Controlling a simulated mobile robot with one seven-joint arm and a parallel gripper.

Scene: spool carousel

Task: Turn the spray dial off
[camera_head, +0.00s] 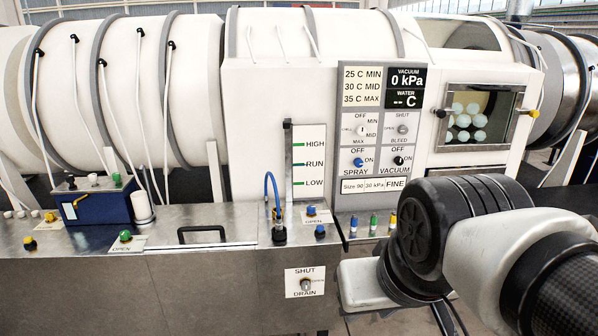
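The spray dial (358,162) is a small blue knob on the grey control panel (384,112). OFF is printed above it, ON to its right and SPRAY below. Its pointer is too small to read surely. Beside it to the right is the black vacuum dial (398,161), with its own OFF and ON marks. My black and white arm links fill the lower right, in front of and below the panel's right side. The fingers of my gripper do not show, so its opening and any contact are hidden. The spray dial is uncovered.
A level gauge (308,160) and a blue hose (271,190) stand left of the panel. Small coloured knobs line the steel ledge (185,228) below, which also has a black handle (202,233). A blue box (95,203) stands at left.

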